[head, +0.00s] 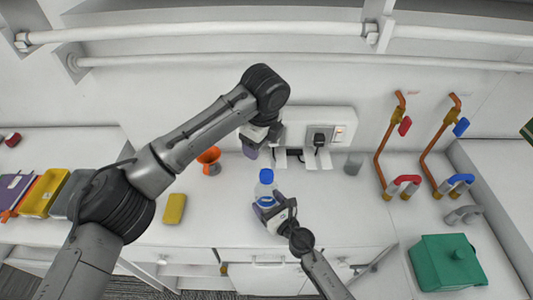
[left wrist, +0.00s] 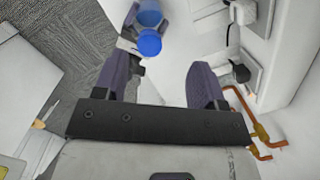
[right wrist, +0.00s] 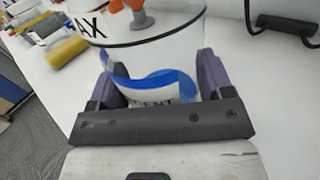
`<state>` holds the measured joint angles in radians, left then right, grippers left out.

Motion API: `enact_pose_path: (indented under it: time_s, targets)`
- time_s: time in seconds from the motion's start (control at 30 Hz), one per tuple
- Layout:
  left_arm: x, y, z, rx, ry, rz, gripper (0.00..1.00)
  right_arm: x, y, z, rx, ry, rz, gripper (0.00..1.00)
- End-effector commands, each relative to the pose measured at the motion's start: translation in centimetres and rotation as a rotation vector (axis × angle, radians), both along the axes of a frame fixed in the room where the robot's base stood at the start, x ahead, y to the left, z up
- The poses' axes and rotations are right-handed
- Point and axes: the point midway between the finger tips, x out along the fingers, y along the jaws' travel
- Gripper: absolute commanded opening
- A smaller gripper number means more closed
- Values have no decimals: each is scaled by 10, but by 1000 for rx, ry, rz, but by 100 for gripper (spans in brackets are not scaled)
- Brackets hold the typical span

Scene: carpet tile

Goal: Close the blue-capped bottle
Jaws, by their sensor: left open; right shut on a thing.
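The clear bottle (head: 266,194) stands upright on the white counter, with a blue cap (head: 266,176) at its top. Whether the cap is fully tightened cannot be told. My right gripper (head: 275,212) is shut on the bottle's body; in the right wrist view the clear bottle wall (right wrist: 150,60) with blue print sits between the fingers. My left gripper (head: 252,150) is open and empty, behind the bottle near the wall socket. In the left wrist view the blue cap (left wrist: 150,43) shows beyond the open fingers (left wrist: 165,72), apart from them.
A socket panel (head: 322,130) with a black plug is on the wall behind. An orange cup (head: 208,160) and a yellow block (head: 175,208) are left of the bottle. Copper pipes (head: 380,150) with valves and a green box (head: 447,262) are at right.

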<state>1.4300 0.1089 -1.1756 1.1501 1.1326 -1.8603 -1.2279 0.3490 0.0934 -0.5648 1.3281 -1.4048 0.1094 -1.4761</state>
Motion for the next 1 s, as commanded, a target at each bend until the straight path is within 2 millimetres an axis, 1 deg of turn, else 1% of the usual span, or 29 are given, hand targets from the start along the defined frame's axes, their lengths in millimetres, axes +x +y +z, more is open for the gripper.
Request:
enact_pose_path:
  time_s: [0.03, 0.2, 0.3, 0.5, 0.6, 0.8, 1.0]
  targets:
    - [-1, 2, -1, 8, 2, 65, 64, 0, 0, -1, 0, 0, 0, 7]
    - [-9, -2, -14, -34, 25, 367, 64, 0, 0, 0, 1, -1, 0, 7]
    - [-13, -6, -19, -61, 35, 555, 64, 0, 0, 0, 0, 0, 0, 7]
    - [-17, -14, -20, -112, 50, 912, 64, 0, 0, 0, 0, 0, 0, 7]
    - [-18, -16, -21, -129, 51, 1060, 64, 0, 0, 0, 0, 0, 0, 7]
    - [-18, -17, -21, -144, 40, 1267, 64, 0, 0, 0, 0, 0, 0, 7]
    - [-18, -17, -21, -148, 32, 1357, 64, 0, 0, 0, 0, 0, 0, 7]
